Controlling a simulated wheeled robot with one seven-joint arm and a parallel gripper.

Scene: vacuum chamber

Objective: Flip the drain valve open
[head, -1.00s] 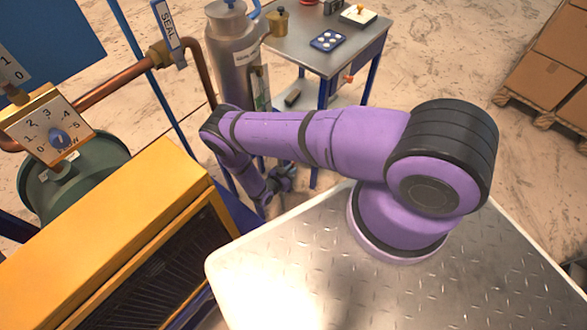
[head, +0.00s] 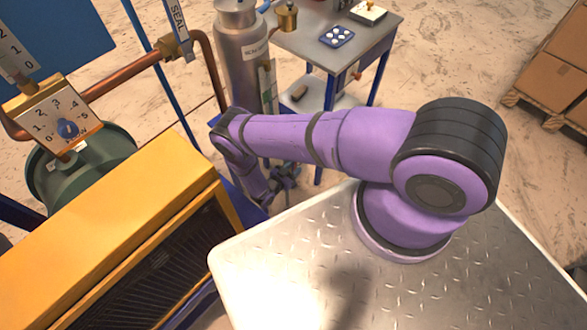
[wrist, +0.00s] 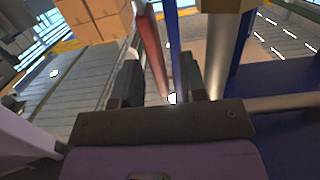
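My gripper (wrist: 160,72) shows in the wrist view with its two dark fingers apart and nothing clearly held between them. A red-brown bar (wrist: 153,50) and a blue post (wrist: 186,40) appear beyond the gap. In the head view my gripper (head: 286,184) is low, below the grey metal cylinder (head: 246,60) and beside the blue frame, small and partly hidden by my arm. I cannot make out a handle that is surely the drain valve. A lever tagged SEAL (head: 176,22) is on the copper pipe (head: 120,78).
A yellow cabinet (head: 120,225) stands at the left, near my forearm. A metal table (head: 345,58) stands behind my arm. Cardboard boxes (head: 555,65) are far right, with open floor between.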

